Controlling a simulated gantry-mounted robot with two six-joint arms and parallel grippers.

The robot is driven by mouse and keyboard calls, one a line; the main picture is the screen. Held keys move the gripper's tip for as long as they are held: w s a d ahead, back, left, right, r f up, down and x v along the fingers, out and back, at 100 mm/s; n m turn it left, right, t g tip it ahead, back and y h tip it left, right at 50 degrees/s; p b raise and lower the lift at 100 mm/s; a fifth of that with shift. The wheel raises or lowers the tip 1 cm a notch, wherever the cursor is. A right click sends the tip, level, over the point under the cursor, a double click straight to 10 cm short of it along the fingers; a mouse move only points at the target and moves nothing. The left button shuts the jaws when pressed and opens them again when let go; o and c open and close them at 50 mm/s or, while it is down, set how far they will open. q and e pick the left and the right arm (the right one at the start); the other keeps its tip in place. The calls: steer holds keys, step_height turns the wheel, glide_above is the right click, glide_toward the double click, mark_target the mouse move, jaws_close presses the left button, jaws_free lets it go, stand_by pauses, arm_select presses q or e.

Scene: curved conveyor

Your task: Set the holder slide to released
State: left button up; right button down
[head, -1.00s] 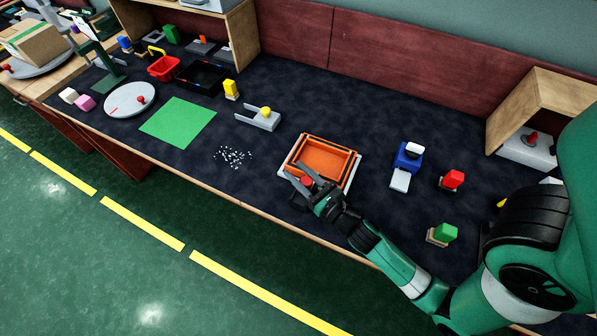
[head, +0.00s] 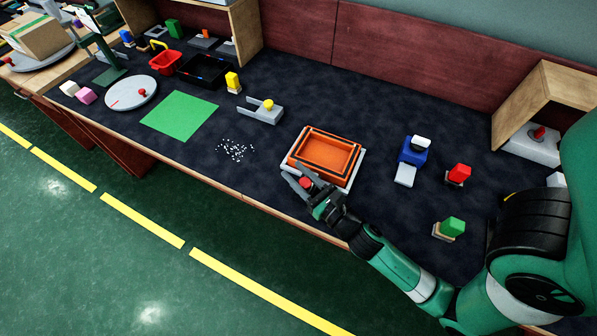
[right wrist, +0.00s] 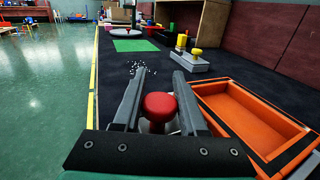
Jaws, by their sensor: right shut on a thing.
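An orange tray (head: 328,155) sits in a pale holder (head: 355,174) near the front edge of the bench. A round red knob (head: 305,182) is at the holder's near left corner. In the right wrist view the red knob (right wrist: 160,105) stands between my fingers, left of the orange tray (right wrist: 245,112). My right gripper (head: 303,184) is shut on the red knob. The slide under the knob is mostly hidden by the gripper. My left gripper is not in view.
Left are a grey fixture with a yellow knob (head: 268,104), white bits (head: 235,149) and a green mat (head: 180,115). The dark bench behind the tray is clear.

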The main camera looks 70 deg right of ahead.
steer(key=c, duration=0.9)
jaws_free()
steer(key=o, duration=0.4)
steer(key=shift+a, duration=0.3)
steer(key=shift+o, duration=0.2)
steer(key=shift+d, duration=0.1)
